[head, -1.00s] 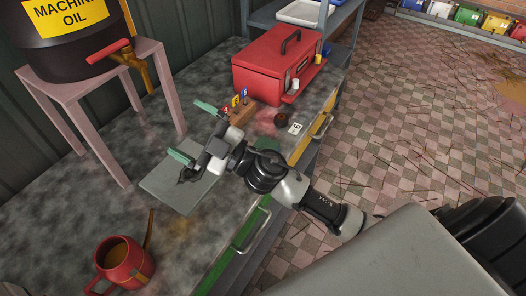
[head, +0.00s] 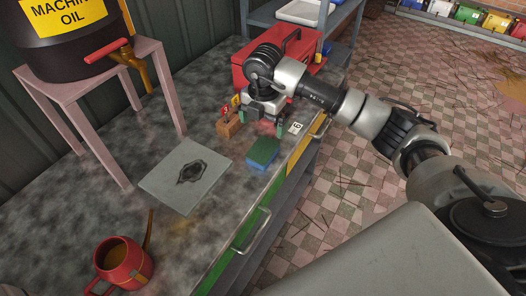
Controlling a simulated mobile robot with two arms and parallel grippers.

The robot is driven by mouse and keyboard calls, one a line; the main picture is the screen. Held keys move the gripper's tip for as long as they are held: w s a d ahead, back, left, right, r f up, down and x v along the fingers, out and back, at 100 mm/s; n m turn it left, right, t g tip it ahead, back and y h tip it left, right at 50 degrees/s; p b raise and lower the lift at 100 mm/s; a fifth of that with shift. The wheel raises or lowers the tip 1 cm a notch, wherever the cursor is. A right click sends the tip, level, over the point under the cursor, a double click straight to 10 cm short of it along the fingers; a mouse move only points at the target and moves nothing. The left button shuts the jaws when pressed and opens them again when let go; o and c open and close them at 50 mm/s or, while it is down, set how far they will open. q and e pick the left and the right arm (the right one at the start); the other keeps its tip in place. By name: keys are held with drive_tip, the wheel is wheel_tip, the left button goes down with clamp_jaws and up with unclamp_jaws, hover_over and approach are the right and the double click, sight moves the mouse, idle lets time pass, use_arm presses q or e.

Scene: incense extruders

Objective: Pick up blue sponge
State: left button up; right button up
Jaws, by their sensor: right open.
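The blue sponge (head: 262,152) lies on the workbench near its right edge in the head view. It has a green top and a blue side, and nothing covers it. My right gripper (head: 261,123) points down just behind the sponge, toward the red toolbox. Its green-tipped fingers are spread with nothing visible between them. The fingers look apart from the sponge; their height above the bench is hard to tell. My left gripper is not in view.
A grey plate (head: 165,190) with a dark mark lies left of the sponge. The red toolbox (head: 243,72) stands behind. A red oil can (head: 124,264) is at front left.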

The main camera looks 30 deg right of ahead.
hover_over(264, 148)
wheel_tip(264, 148, down, 5)
drive_tip(key=shift+a+r+p, duration=0.1)
drive_tip(key=shift+a+p, duration=0.05)
drive_tip(key=shift+p, duration=0.2)
drive_tip(key=shift+f+p, duration=0.8)
drive_tip(key=shift+f, duration=2)
drive_tip(key=shift+c, duration=0.5)
drive_tip(key=c, duration=0.9)
drive_tip(key=shift+r, duration=0.1)
